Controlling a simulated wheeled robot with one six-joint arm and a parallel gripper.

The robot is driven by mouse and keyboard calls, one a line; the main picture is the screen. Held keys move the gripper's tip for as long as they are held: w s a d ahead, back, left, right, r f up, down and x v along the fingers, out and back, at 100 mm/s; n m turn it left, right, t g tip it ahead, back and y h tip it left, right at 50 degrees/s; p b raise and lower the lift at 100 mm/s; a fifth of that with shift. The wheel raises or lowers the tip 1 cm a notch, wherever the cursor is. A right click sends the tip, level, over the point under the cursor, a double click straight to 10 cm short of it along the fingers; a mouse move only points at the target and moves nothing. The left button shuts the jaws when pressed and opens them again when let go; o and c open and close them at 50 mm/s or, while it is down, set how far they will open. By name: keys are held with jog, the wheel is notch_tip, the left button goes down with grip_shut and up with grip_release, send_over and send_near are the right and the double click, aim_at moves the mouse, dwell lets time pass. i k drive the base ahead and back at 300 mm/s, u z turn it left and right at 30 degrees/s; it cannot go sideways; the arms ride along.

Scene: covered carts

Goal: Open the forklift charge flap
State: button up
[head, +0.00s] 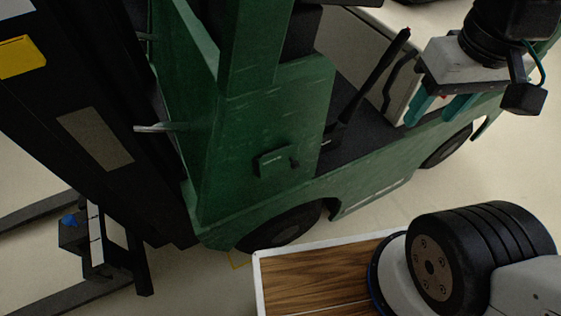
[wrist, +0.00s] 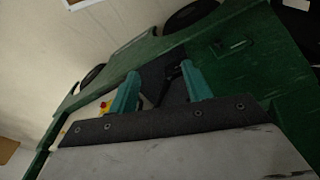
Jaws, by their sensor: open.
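The green forklift (head: 232,130) fills the middle of the head view. The flap looks closed. In the wrist view, what seems to be the flap (wrist: 238,46) shows small and dim at the upper right. My gripper (head: 438,108), with teal fingers, is open and empty over the forklift's rear side, well to the right of the flap and apart from it. Its fingers also show in the wrist view (wrist: 160,88).
A dark lever (head: 375,70) rises from the forklift's floor between the flap and my gripper. The black mast (head: 75,110) and forks (head: 75,298) stand at the left. A wood-topped surface with a white edge (head: 256,280) lies at the bottom. Pale floor (head: 400,205) is clear beside the forklift.

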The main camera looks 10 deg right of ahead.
aim_at(268, 165)
jog(key=u, duration=0.8)
jog(key=k, duration=0.9)
jog(key=z, duration=0.75)
